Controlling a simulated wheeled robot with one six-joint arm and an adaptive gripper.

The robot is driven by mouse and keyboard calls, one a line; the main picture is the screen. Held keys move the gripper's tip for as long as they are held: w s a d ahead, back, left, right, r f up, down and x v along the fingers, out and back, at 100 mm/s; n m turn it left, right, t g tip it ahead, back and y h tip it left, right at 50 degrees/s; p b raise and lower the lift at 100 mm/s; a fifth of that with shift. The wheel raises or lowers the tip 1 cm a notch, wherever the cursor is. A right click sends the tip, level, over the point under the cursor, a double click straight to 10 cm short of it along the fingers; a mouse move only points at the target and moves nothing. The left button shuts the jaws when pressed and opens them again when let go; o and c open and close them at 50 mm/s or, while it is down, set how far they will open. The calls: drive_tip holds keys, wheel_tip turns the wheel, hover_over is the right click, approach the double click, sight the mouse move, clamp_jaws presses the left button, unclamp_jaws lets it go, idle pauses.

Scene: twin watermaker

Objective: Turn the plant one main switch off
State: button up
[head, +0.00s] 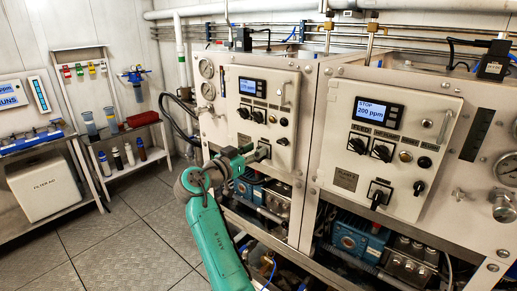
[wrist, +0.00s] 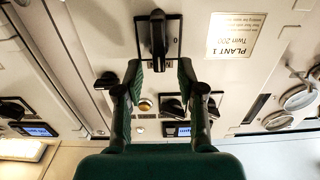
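The plant one main switch (wrist: 158,38) is a black handle on a metal plate, seen in the wrist view, which shows the panel upside down. Its handle runs up and down in the picture, with a "0" mark to its right. The PLANT 1 label (wrist: 229,33) is beside it. My gripper (wrist: 159,72) is open, its two dark fingers apart, with the handle between and just beyond the tips. I see no clear contact. In the head view my gripper (head: 257,154) is at the lower part of the left panel (head: 236,103) and partly hides the switch.
A similar right panel (head: 349,94) has its own main switch (head: 379,195) and a display reading STOP, 200 ppm. Other knobs (head: 249,114) sit above my gripper. Pumps (head: 361,241) and hoses lie below the panels. A shelf with bottles (head: 130,155) stands left; the floor (head: 125,235) between is clear.

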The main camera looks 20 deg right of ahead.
drive_tip(key=shift+x, duration=1.25)
clamp_jaws()
drive_tip(key=shift+f, duration=0.1)
drive_tip(key=n, duration=0.6)
drive_tip(key=shift+w+a+f+n, duration=0.25)
drive_tip(key=shift+w+n, duration=0.05)
drive_tip(key=shift+w, duration=0.05)
drive_tip(key=shift+w+a+f+n, duration=0.1)
drive_tip(key=shift+f+n, duration=0.05)
drive_tip(key=shift+n, duration=0.95)
drive_tip(key=shift+w+f+n, duration=0.1)
drive_tip(key=shift+f+n, duration=0.1)
drive_tip(key=shift+n, duration=0.9)
drive_tip(key=shift+w+a+f+n, duration=0.1)
drive_tip(key=shift+f+n, duration=0.05)
drive_tip(key=shift+n, duration=0.95)
